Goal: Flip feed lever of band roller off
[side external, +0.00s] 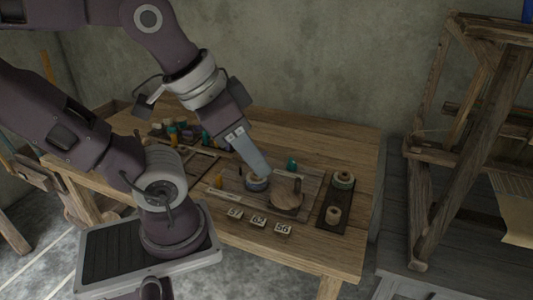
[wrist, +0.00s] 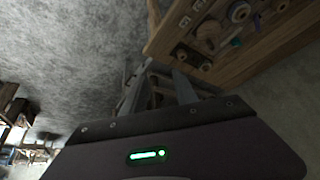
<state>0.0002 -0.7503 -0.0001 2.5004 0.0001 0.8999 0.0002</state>
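On the table, a round wooden disc (side external: 286,194) with a small dark upright piece lies on a flat wooden board. A pale-rimmed roll (side external: 257,184) sits just left of it. I cannot tell which part is the band roller's feed lever; it is too small to make out. My gripper (side external: 264,172) points down over the board, its grey fingers close above or in front of the roll; contact cannot be told. In the wrist view my gripper (wrist: 158,70) shows two fingers apart with nothing held between them.
A dark tray (side external: 325,219) with two rolls stands right of the disc. Several numbered tags (side external: 258,220) line the table's (side external: 345,145) front. A teal bottle (side external: 292,163) stands behind the disc. Coloured spools (side external: 182,132) are at the left. A wooden loom frame (side external: 440,160) stands far right.

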